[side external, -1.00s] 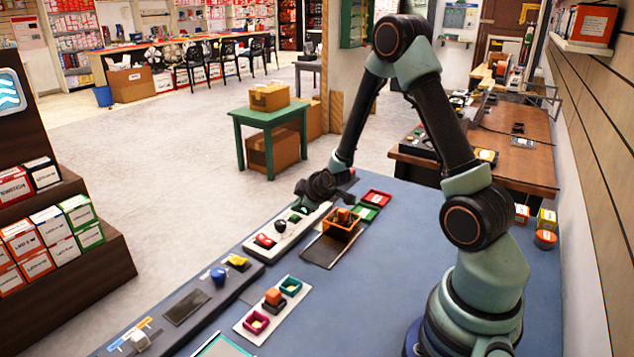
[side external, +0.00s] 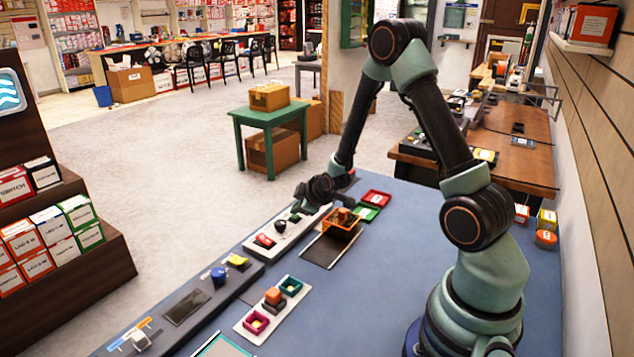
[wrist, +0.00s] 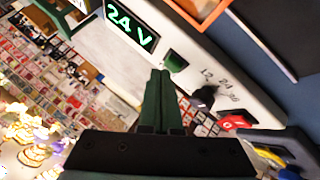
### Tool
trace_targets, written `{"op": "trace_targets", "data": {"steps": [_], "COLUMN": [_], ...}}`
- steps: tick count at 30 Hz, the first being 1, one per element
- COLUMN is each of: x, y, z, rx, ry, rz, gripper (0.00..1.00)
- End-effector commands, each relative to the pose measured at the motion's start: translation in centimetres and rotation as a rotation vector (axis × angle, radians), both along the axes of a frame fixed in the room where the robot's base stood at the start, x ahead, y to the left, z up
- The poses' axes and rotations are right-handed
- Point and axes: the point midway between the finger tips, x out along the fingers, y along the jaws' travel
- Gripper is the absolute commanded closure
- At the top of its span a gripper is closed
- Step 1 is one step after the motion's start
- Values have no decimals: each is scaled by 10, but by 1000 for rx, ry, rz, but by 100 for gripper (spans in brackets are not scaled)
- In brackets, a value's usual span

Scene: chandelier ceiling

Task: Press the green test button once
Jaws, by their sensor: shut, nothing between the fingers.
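The green test button (wrist: 175,62) sits on a white panel (wrist: 248,86) in the wrist view, between a lit display (wrist: 131,24) reading 24 V and a black knob (wrist: 203,97). My gripper (wrist: 160,74) is shut and empty. Its fingertips are right beside the button in that picture; I cannot tell whether they touch it. In the side view my gripper (side external: 297,209) is low over the far part of the white panel (side external: 262,252), and the wrist hides the display. The black knob (side external: 280,226) shows near it.
A red rocker switch (side external: 265,241) is on the same panel. An orange bin (side external: 342,229) stands close on the right, with green (side external: 367,213) and red (side external: 376,197) trays beyond. A blue knob (side external: 219,275) and a yellow part (side external: 237,260) are nearer.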

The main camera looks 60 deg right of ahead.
Motion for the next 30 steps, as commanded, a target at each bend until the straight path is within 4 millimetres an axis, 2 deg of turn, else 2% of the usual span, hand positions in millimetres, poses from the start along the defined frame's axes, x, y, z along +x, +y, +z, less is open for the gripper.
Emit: {"op": "trace_targets", "data": {"steps": [30], "x": [0], "y": [0], "z": [-8], "rx": [0], "ry": [0], "rz": [0], "gripper": [100]}}
